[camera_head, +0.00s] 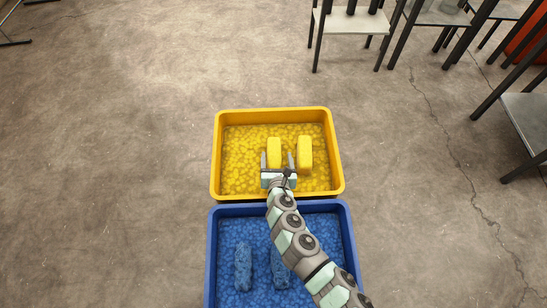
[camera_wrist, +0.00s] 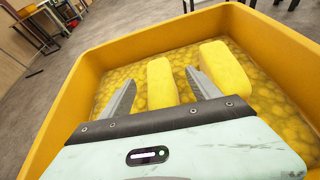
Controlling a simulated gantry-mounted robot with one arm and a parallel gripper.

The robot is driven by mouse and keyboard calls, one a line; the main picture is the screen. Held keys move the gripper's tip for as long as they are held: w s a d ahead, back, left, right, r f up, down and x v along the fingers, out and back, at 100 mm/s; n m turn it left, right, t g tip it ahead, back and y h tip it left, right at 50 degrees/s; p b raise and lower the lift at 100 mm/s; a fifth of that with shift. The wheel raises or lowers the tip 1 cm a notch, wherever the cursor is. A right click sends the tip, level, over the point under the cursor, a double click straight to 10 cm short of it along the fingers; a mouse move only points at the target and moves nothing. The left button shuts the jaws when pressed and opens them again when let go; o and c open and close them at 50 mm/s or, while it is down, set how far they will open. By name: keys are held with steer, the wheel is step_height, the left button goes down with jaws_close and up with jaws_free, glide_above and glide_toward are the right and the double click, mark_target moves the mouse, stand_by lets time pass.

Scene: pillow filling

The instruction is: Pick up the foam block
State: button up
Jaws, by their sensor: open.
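Two yellow foam blocks lie side by side on the yellow fill of the yellow bin (camera_head: 216,160). The left block (camera_head: 274,148) is just ahead of my gripper (camera_head: 277,161); the right block (camera_head: 305,155) is to the right of it. In the wrist view the left block (camera_wrist: 161,84) shows between the open fingers of my gripper (camera_wrist: 158,82). The right block (camera_wrist: 224,68) shows beyond and right of the right finger, which hides part of it. The fingers are open and hold nothing. I cannot tell whether they touch the left block.
A blue bin (camera_head: 210,255) stands directly in front of the yellow one, with blue fill and two blue fuzzy pieces, one partly behind my arm. The concrete floor (camera_head: 110,150) at the left is clear.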

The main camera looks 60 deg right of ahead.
steer(key=shift+x, duration=1.1)
steer(key=shift+w+d+f+b, duration=0.3)
steer(key=shift+d+f+b, duration=0.2)
steer(key=shift+b, duration=0.1)
steer(key=b+x, duration=0.1)
steer(key=x, duration=0.2)
steer(key=shift+w+f, duration=0.2)
steer(key=shift+w+d+f+b, duration=0.1)
steer(key=shift+w+d+b, duration=0.15)
steer(key=shift+d+b, duration=0.1)
steer(key=shift+c, duration=0.2)
steer(key=c, duration=1.5)
steer(key=shift+o, duration=0.2)
